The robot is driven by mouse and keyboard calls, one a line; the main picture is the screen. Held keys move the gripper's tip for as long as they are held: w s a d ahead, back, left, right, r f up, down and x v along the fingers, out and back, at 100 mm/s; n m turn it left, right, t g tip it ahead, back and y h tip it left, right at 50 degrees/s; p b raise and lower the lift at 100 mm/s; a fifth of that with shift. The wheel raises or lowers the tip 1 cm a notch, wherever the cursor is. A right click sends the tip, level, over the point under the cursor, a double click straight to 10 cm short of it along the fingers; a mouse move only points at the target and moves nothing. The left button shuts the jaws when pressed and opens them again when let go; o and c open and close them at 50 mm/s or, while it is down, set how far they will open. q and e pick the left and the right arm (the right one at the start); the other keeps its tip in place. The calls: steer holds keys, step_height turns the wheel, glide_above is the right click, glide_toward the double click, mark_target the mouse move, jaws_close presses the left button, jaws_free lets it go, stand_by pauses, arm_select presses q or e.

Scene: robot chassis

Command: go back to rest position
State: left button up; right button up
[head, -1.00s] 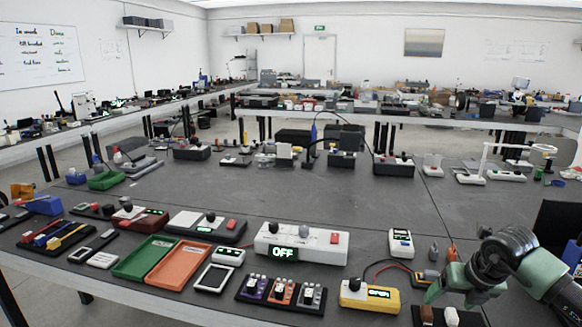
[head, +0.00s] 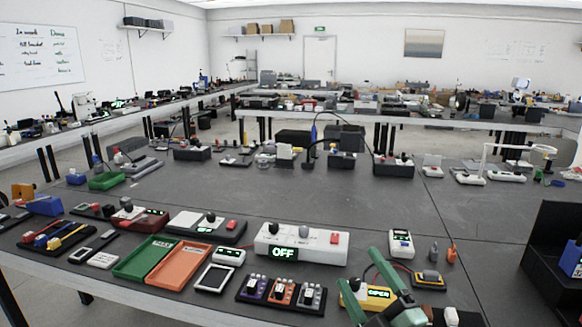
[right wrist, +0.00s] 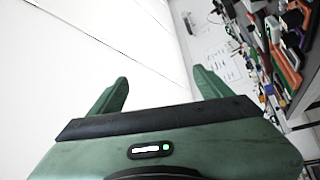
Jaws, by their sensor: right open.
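My right gripper (head: 364,282) shows at the bottom of the head view, right of centre, with its green fingers pointing up and spread apart. It is in front of the yellow meter box (head: 379,293) and partly hides it. In the right wrist view its two fingers (right wrist: 158,92) are wide apart with nothing between them. Most of the right arm is out of the head view. My left gripper is not in view.
The white box reading OFF (head: 301,243) stands left of the right gripper. A green tray (head: 146,257) and an orange tray (head: 178,264) lie further left. A black open holder (head: 556,225) stands at the right edge. The middle of the dark table (head: 290,195) is clear.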

steer(key=s+d+f+m+g+h, duration=0.3)
steer(key=s+f+m, duration=0.1)
steer(key=f, duration=0.3)
steer(key=s+d+f+m+g+h, duration=0.3)
steer(key=d+f+m+h, duration=0.1)
steer(key=f+m, duration=0.15)
steer(key=s+d+f+m+g+h, duration=0.2)
steer(key=s+d+f+m+h, duration=0.15)
steer(key=f, duration=0.35)
steer(key=s+a+f+m+g+y, duration=0.15)
steer(key=s+f+g, duration=0.3)
steer(key=s, duration=0.55)
steer(key=s+a+f+g+y, duration=0.15)
steer(key=s+f+g, duration=0.3)
steer(key=s, duration=0.55)
step_height(320, 180, down, 25)
steer(key=g+p, duration=0.1)
steer(key=p, duration=0.1)
steer(key=s+d+f+g, duration=0.1)
steer(key=s+d+f, duration=0.1)
steer(key=s+f, duration=1.3)
steer(key=s, duration=0.2)
steer(key=shift+s+d+f+p, duration=0.15)
steer(key=shift+s+d+p, duration=0.15)
steer(key=shift+p, duration=0.1)
